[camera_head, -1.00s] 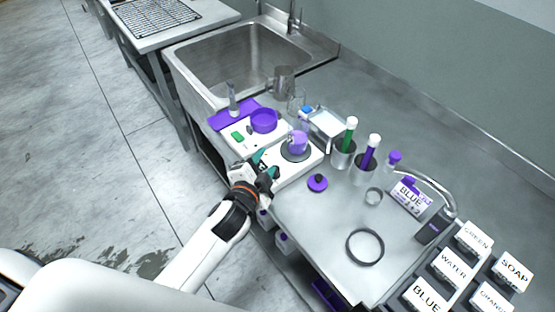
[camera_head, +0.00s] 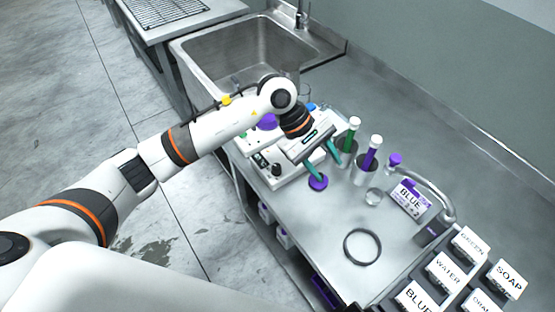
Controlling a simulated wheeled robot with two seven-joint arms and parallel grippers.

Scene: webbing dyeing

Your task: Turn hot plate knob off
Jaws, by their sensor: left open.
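The white hot plate (camera_head: 292,178) stands at the bench's front edge, left of my left gripper. Its front panel shows a dark round knob (camera_head: 276,170) and a small dark patch beside it. My left gripper (camera_head: 328,171) is open, with its two teal fingers apart and pointing down to the right of the hot plate. One fingertip overlaps a purple round lid (camera_head: 318,184) on the bench; I cannot tell whether they touch. The gripper body and wrist hide most of the hot plate's top and the beaker area. My right gripper is not in view.
A glass dish (camera_head: 374,196), a dark ring (camera_head: 363,246) and a BLUE box (camera_head: 408,200) lie further right. A sink (camera_head: 235,60) is behind left.

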